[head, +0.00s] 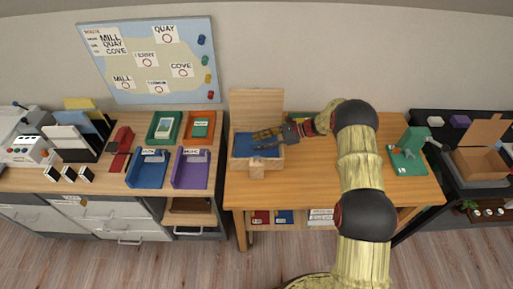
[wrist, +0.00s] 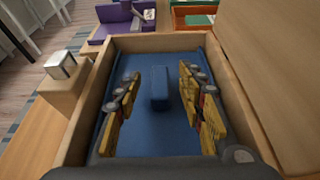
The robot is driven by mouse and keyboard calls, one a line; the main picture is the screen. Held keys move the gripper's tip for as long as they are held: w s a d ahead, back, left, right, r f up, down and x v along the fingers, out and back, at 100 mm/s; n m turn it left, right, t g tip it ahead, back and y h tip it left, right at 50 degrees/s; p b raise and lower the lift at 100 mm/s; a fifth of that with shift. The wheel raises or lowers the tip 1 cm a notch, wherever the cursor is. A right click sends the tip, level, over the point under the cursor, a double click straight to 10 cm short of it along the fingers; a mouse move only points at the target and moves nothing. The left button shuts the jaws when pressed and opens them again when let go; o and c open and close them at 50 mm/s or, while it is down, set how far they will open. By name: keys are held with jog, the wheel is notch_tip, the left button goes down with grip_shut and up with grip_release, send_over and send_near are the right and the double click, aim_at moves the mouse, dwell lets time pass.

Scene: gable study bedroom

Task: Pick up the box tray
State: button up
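The box tray (head: 243,145) is a blue panel lying inside an open wooden box (head: 265,163) on the wooden table. In the wrist view the blue tray (wrist: 150,135) fills the box floor, with a raised blue block (wrist: 160,88) like a handle at its middle. My gripper (head: 263,139) is over the box; in the wrist view my gripper (wrist: 158,84) is open, one yellow finger on each side of the raised block. Gaps show between the fingers and the block. I cannot tell how far down the fingertips reach.
The box lid (head: 256,104) stands raised at the back. A small wooden block with a metal top (head: 256,167) is at the box's front. Purple (head: 190,170) and blue (head: 148,170) trays lie left. A green device (head: 408,155) stands right. The table's middle is clear.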

jog(key=c, duration=0.3)
grip_shut()
dwell(0.4)
